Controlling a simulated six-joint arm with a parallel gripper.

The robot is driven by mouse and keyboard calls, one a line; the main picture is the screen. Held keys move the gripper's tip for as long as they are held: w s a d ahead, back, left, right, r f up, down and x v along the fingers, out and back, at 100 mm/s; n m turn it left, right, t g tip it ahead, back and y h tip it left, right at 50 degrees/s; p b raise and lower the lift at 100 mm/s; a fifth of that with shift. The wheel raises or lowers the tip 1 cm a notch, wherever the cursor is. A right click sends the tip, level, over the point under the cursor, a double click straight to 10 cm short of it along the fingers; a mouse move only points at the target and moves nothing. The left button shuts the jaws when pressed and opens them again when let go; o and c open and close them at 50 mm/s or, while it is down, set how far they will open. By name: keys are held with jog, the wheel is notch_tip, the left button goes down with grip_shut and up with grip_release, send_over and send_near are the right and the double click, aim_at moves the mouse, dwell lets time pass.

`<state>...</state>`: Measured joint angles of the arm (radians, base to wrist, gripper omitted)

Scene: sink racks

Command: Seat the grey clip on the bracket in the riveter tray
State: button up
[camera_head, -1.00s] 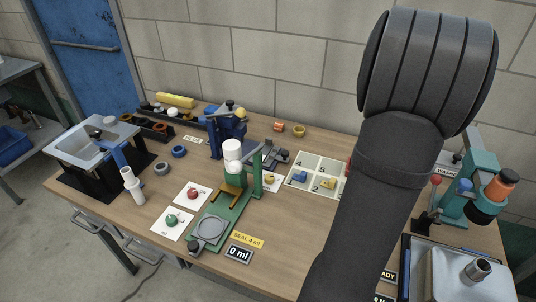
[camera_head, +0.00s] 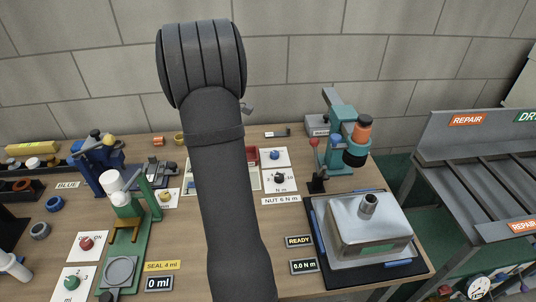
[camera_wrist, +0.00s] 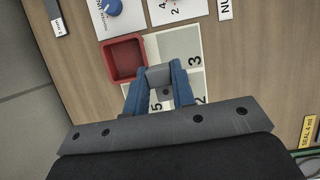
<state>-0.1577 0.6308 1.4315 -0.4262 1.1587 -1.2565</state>
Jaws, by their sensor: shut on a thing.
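In the wrist view my gripper (camera_wrist: 160,88) has its two blue fingers closed on a small grey piece (camera_wrist: 158,76), which I take to be the grey clip. It is held over the white numbered tray (camera_wrist: 187,42), beside an open red bin (camera_wrist: 123,60). How high it is above the tray I cannot tell. In the head view my arm hides the gripper and much of the numbered tray. A blue hand-lever machine (camera_head: 97,165) stands at the left, perhaps the riveter. I cannot make out the bracket.
A green filling stand (camera_head: 128,230) is left of my arm. A teal press (camera_head: 345,135) and a dark tray (camera_head: 318,235) with a metal housing (camera_head: 365,225) are to the right. Grey repair racks (camera_head: 480,165) stand beyond the table's right end. The wall is behind.

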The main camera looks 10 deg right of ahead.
jog(key=w+a, duration=0.4)
jog(key=a, duration=0.9)
send_over(161, 170)
jog(key=a, duration=0.2)
jog(key=f, duration=0.2)
jog(key=shift+s+d+f, duration=0.1)
jog(key=shift+d+f, duration=0.05)
jog(key=shift+f, duration=0.85)
jog(key=shift+d+f, duration=0.1)
jog(key=shift+f, duration=0.85)
jog(key=shift+f, duration=1.3)
jog(key=o, duration=1)
jog(key=shift+o, duration=0.2)
jog(key=v, duration=1.7)
jog(key=shift+a+r, duration=0.15)
